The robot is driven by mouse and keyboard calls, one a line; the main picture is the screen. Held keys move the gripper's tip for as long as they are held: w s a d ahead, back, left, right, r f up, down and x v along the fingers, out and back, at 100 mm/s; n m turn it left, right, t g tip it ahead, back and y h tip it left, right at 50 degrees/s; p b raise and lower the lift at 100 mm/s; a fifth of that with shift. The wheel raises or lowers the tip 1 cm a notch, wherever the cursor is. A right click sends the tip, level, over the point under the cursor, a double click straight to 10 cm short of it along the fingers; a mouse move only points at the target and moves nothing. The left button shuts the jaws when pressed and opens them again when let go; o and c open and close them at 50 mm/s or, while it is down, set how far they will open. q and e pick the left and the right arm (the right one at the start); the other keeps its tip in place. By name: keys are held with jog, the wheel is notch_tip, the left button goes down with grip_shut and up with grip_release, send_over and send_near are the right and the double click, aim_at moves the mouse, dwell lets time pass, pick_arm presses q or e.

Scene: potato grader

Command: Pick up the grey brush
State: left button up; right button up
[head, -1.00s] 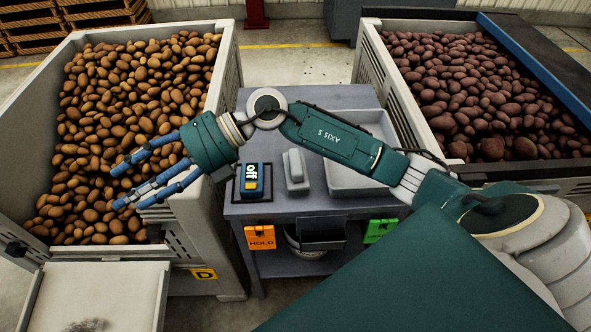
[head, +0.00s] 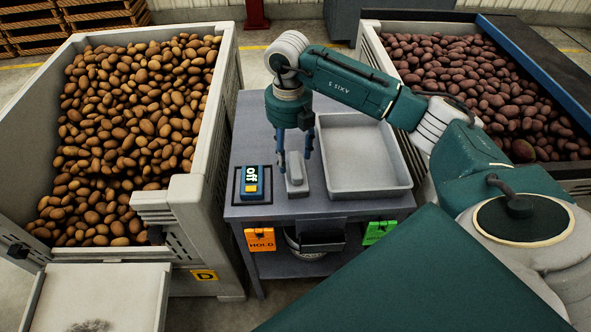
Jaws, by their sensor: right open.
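The grey brush (head: 296,181) is a small light-grey block with a raised grip, lying on the grey table (head: 262,207) between the switch device and the tray. My right gripper (head: 295,158) points down over the brush. Its blue fingers are spread, one on each side of the brush's far part. I cannot tell whether they touch it. The brush still rests on the table. My left gripper is not in view.
An empty grey tray (head: 365,191) is close right. Potato crates stand left (head: 222,85) and right (head: 372,50). Orange (head: 260,240) and green (head: 379,232) tags hang at the table's front.

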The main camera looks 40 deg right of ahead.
jog(key=shift+s+d+f, duration=0.1)
jog(key=shift+f, duration=0.25)
jog(key=f+p, duration=0.2)
jog(key=f, duration=0.1)
jog(key=shift+d+f, duration=0.2)
jog(key=shift+f, duration=0.55)
jog(key=c, duration=1.4)
jog(key=shift+r, duration=0.1)
jog(key=shift+r, duration=0.6)
notch_tip(320, 180, up, 13)
jog(key=b, duration=0.3)
notch_tip(320, 180, up, 6)
send_over(292, 163)
jog(key=shift+s+f+p, duration=0.15)
jog(key=shift+p, duration=0.2)
